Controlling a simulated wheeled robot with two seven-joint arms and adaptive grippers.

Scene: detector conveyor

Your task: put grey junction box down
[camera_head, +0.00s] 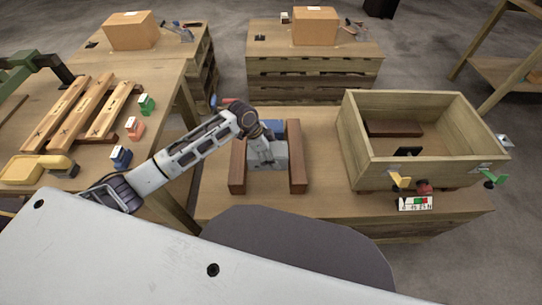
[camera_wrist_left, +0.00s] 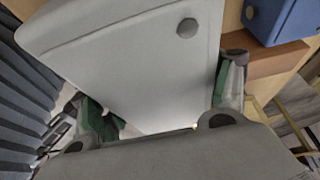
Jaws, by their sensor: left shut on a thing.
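The grey junction box (camera_head: 281,157) is at the middle of the near table, between two brown wooden bars, the left bar (camera_head: 238,167) and the right bar (camera_head: 296,157). My left gripper (camera_head: 262,157) comes down on it from above and is shut on it. In the left wrist view the box (camera_wrist_left: 130,55) fills the middle, pale grey with a round dark knob. The green-padded fingers of my left gripper (camera_wrist_left: 160,95) are on either side of it. Whether the box's underside touches the table is hidden. My right gripper is not in view.
A large open wooden crate (camera_head: 415,170) stands at right, with coloured clamps along its front. The left table (camera_head: 60,195) holds wooden rails, several small coloured blocks and a yellow item. Cardboard boxes (camera_head: 131,30) stand on tables behind. A blue object (camera_wrist_left: 284,18) shows in the left wrist view.

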